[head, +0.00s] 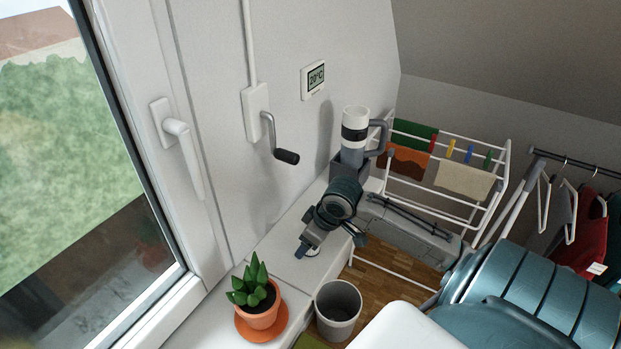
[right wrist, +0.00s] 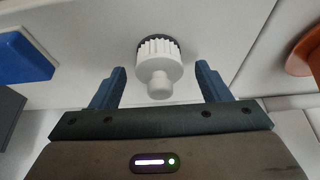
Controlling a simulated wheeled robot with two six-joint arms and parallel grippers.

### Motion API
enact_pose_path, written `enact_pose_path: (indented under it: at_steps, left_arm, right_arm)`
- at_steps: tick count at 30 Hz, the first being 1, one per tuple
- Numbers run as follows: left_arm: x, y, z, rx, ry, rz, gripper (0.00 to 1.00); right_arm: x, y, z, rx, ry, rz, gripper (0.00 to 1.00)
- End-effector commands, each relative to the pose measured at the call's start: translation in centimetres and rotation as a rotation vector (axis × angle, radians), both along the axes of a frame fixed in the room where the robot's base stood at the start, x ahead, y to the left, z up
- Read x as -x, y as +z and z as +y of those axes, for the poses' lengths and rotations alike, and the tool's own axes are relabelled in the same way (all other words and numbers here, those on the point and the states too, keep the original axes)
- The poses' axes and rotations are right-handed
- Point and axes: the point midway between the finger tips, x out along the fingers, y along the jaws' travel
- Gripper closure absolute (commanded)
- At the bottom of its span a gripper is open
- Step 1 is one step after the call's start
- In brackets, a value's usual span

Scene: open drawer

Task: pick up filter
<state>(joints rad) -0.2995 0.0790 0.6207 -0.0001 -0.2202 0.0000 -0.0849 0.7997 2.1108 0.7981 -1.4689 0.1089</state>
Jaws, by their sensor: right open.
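The filter (right wrist: 159,65) appears to be the white, ribbed round piece with a smaller knob and a dark ring behind it in the right wrist view. It sits on the pale sill surface between the fingers of my right gripper (right wrist: 161,70), with a gap on both sides. My right gripper is open and empty. In the head view my right gripper (head: 329,246) is low over the sill, and a small white part of the filter (head: 313,252) shows beneath it; the rest is hidden. My left gripper is not in view.
A potted succulent (head: 258,302) on an orange saucer stands on the sill (head: 284,243), nearer than the gripper. A white and grey handled device (head: 354,135) stands behind it. A grey bin (head: 338,312) and drying rack (head: 440,166) are to the right. A crank (head: 285,155) juts from the wall.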

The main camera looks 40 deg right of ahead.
Motion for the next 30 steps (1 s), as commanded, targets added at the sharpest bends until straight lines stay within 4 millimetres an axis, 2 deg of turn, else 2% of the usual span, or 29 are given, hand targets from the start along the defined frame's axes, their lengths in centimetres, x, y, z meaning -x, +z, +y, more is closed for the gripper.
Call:
enact_pose_path:
  at_steps: [8, 15, 16, 30]
  left_arm:
    - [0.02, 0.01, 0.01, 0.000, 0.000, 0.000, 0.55]
    - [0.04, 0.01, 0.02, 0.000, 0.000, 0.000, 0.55]
    - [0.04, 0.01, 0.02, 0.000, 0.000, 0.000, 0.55]
    - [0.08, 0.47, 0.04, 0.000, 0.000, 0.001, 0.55]
  right_arm:
    - [-0.07, -0.19, 0.00, 0.001, 0.000, 0.000, 0.30]
    - [-0.06, -0.18, 0.01, 0.001, 0.000, 0.000, 0.75]
    - [-0.05, -0.18, 0.01, 0.001, 0.000, 0.000, 0.78]
    - [-0.12, 0.23, -0.09, 0.001, 0.000, 0.000, 0.79]
